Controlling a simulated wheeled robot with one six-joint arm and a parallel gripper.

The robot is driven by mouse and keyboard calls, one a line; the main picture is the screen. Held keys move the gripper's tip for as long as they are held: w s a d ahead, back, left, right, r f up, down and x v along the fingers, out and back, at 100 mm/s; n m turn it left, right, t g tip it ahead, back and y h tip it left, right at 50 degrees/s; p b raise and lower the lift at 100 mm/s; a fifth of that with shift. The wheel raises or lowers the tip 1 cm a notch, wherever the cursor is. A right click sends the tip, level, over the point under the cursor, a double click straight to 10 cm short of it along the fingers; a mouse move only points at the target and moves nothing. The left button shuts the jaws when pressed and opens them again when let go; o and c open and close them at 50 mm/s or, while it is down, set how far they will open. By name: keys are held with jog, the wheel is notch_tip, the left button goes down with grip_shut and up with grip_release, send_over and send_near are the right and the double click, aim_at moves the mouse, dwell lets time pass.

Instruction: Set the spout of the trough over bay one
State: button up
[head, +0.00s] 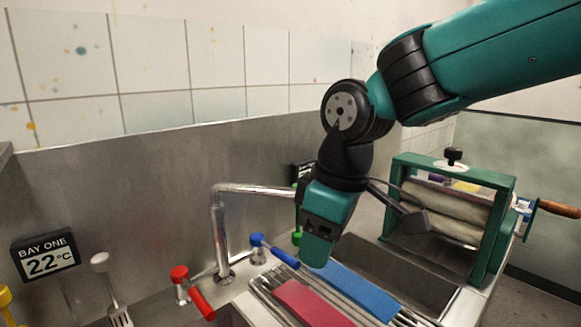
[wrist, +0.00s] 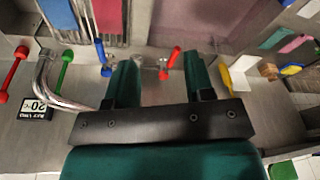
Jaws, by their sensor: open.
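The chrome spout (head: 220,230) rises from the ledge behind the trough in the head view. Its horizontal arm runs right, away from the bay one sign (head: 45,258), and its far end is hidden behind my wrist. In the wrist view the curved spout (wrist: 44,75) lies to the left of my fingers, near a second sign (wrist: 35,108) reading 20. My gripper (wrist: 160,75) is open, its two teal fingers apart with no spout between them. In the head view it hangs right of the spout, above the trough; its fingertips are not clear there.
Red and blue cloths (head: 355,290) lie on a rack over the trough. A green roller wringer (head: 495,230) stands at right. The steel back wall is close behind the spout.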

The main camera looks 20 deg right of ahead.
jog(key=w+d+r+n+h+p, duration=0.25)
jog(key=w+r+p, duration=0.55)
jog(key=w+r, duration=0.8)
jog(key=p, duration=0.3)
send_near(293, 190)
jog(key=shift+t, duration=0.4)
jog(key=f, duration=0.6)
jog(key=w+f, duration=0.1)
jog(key=f, duration=0.2)
jog(key=shift+d+f, duration=0.15)
jog(key=shift+d, duration=0.25)
grip_shut()
